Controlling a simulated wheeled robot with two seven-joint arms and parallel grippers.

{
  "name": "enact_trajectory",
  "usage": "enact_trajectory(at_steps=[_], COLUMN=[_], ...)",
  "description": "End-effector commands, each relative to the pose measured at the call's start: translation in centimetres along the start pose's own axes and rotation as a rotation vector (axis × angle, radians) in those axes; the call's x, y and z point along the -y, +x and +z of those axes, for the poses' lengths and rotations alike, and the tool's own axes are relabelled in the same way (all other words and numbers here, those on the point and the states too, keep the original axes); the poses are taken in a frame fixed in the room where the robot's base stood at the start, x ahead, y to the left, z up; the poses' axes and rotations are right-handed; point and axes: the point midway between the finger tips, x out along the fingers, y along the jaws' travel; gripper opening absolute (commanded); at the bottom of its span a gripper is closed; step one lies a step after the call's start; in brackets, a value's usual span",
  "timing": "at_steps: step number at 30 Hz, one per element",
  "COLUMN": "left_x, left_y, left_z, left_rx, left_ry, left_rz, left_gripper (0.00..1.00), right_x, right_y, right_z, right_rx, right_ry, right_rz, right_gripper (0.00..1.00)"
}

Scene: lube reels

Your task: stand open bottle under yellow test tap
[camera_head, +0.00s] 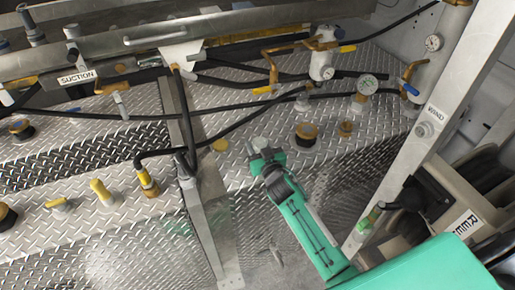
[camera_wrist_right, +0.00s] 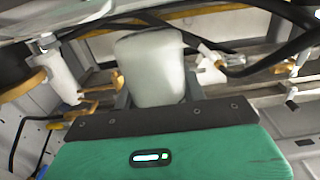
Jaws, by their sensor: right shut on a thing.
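My right gripper (camera_head: 264,156) is above the diamond-plate deck near the middle of the head view, its teal arm coming in from the lower right. It is shut on a whitish bottle (camera_wrist_right: 155,68), which fills the space between the fingers in the right wrist view. In the head view only a small pale part of the bottle (camera_head: 259,143) shows at the fingertips. The bottle's mouth cannot be made out. Yellow-handled valves stand on the deck at left, including one yellow tap (camera_head: 147,182); a yellow lever (camera_head: 347,48) shows at upper right. Which is the test tap is unclear. My left gripper is out of view.
Black hoses (camera_head: 240,125) cross the deck behind the gripper. A pressure gauge (camera_head: 368,84) and brass fittings stand behind and right. A metal post (camera_head: 400,170) rises at right, beside a hose reel (camera_head: 460,195). A low metal divider (camera_head: 215,220) lies left of the gripper.

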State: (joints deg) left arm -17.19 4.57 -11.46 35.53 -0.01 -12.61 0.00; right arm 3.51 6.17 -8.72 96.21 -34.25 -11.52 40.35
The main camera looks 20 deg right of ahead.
Motion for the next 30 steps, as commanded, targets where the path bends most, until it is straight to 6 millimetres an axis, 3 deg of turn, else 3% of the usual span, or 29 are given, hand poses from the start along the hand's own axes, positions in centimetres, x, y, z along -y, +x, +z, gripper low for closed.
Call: enact_trajectory(at_steps=[4, 16, 17, 20, 30], left_x=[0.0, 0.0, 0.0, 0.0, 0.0], left_y=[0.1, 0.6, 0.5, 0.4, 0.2], left_z=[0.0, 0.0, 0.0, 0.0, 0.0], left_rx=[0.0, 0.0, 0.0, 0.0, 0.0], left_ry=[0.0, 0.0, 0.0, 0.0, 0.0], left_rz=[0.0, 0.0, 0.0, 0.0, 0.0], left_gripper=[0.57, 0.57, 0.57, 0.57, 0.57], right_x=[0.1, 0.1, 0.1, 0.1, 0.1], right_y=[0.0, 0.0, 0.0, 0.0, 0.0], right_z=[1.6, 2.2, 2.2, 2.1, 1.8], right_rx=[0.002, 0.0, 0.0, 0.001, 0.0], right_ry=[0.001, 0.0, 0.0, 0.0, 0.0], right_rz=[0.0, -0.001, -0.001, -0.001, -0.001], right_gripper=[0.2, 0.2, 0.43, 0.63, 0.63])
